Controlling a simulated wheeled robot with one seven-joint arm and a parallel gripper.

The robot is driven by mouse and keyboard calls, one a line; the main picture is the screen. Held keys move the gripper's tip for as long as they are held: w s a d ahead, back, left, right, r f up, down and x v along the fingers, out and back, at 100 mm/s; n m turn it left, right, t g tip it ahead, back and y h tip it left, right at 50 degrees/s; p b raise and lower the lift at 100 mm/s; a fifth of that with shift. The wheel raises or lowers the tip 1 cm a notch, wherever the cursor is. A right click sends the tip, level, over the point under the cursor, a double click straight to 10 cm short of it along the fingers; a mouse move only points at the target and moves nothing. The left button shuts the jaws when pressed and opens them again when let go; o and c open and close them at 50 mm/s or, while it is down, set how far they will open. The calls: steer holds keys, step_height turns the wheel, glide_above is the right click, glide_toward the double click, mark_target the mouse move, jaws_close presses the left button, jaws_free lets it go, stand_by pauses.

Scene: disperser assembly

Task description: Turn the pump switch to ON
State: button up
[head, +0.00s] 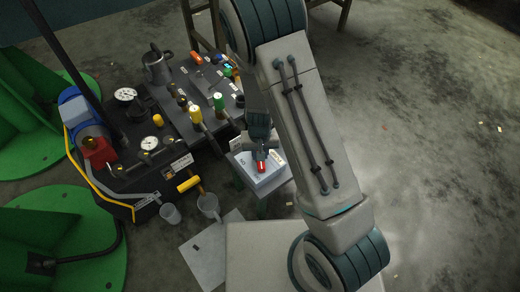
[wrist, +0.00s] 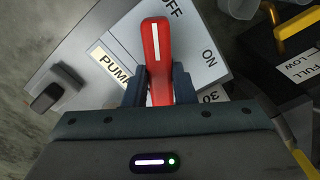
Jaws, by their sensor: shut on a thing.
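The pump switch is a red handle (wrist: 157,50) with a white stripe, on a pale box (wrist: 120,35) lettered PUMP, OFF and ON in the wrist view. The stripe points up toward OFF, with ON off to the right. My gripper (wrist: 158,82) is shut on the red handle, one finger on each side of its lower part. In the head view the red handle (head: 262,166) sits on top of the pale box (head: 258,178), with my gripper (head: 261,150) over it. The handle's pivot is hidden.
A black panel (head: 178,135) with gauges, coloured knobs and a metal pitcher (head: 157,66) stands to the left of the box. Clear cups (head: 208,205) stand near its front. Green round bases (head: 70,235) lie at the left. The floor at right is mostly clear.

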steer(key=m+p, duration=0.3)
steer(key=m, duration=0.3)
steer(key=shift+r, duration=0.15)
steer(key=m+p, duration=0.2)
steer(key=m, duration=0.3)
steer(key=shift+s+a, duration=0.1)
steer(key=shift+m, duration=0.5)
steer(key=o, duration=1)
step_height(320, 180, up, 14)
steer(key=p, duration=0.6)
steer(key=shift+f, duration=0.2)
